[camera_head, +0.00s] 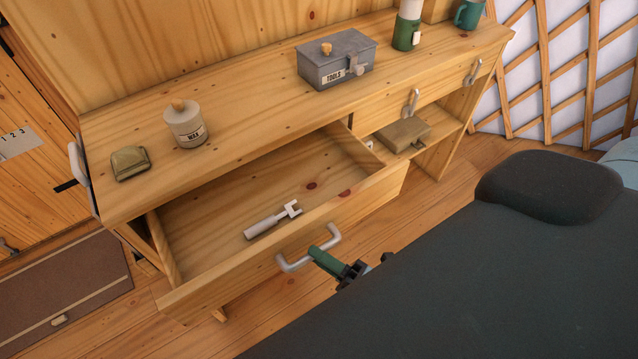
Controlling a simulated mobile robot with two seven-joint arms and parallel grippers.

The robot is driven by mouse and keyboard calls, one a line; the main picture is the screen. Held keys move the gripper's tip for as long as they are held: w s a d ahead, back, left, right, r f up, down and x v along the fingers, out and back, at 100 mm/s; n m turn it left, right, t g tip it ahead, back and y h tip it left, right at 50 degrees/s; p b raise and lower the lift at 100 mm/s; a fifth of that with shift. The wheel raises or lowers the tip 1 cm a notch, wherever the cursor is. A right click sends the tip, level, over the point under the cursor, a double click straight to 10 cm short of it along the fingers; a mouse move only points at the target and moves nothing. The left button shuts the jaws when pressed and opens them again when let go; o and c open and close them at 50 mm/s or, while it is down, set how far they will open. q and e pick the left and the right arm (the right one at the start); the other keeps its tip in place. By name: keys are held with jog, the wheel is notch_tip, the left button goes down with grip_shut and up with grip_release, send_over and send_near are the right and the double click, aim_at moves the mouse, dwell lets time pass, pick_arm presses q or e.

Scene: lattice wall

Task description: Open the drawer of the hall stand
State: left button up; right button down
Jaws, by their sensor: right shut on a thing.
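The wooden hall stand (245,128) runs across the view along a plank wall. Its left drawer (365,207) is pulled well out, and its inside shows. A pale tool with a forked head (272,220) lies on the drawer's floor. My right gripper (322,257), with green fingers, is shut on the light-grey bar handle (308,250) at the drawer's front. Part of the gripper is hidden behind my own dark body. My left gripper is not in view.
On the stand's top are a small olive case (130,163), a wax tin (186,126), a grey tools box (336,62), a green-and-white bottle (407,28) and a green mug (468,14). A brown box (403,134) sits on the shelf. A lattice wall (560,75) stands right.

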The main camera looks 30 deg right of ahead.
jog(key=c, duration=1.4)
grip_release()
jog(key=shift+o, duration=0.2)
jog(key=b+v, duration=0.1)
jog(key=v, duration=0.6)
jog(key=shift+s+d+b, duration=0.15)
jog(key=shift+s+b, duration=0.15)
jog(key=shift+s, duration=0.05)
